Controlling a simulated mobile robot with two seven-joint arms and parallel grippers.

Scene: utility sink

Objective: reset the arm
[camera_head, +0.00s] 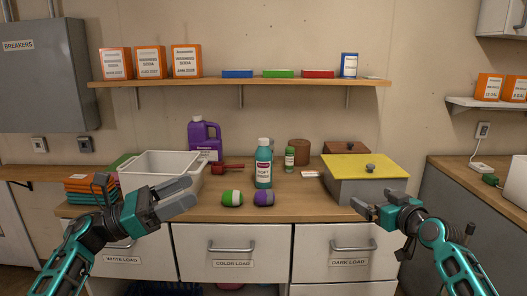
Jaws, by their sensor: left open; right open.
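My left gripper (184,194) is open and empty. It is in front of the white bin (160,164) in the head view and hides part of its front. My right gripper (359,205) is open and empty. It is in front of the grey box with a yellow lid (364,165), near its lower front edge. Both arms reach in from the lower corners, and neither gripper holds anything.
The wooden counter (290,206) holds a purple jug (204,138), a teal bottle (263,165), a small green bottle (289,159), and green (232,198) and purple (264,198) rolled items. Drawers (232,248) lie below; a shelf (240,82) hangs above.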

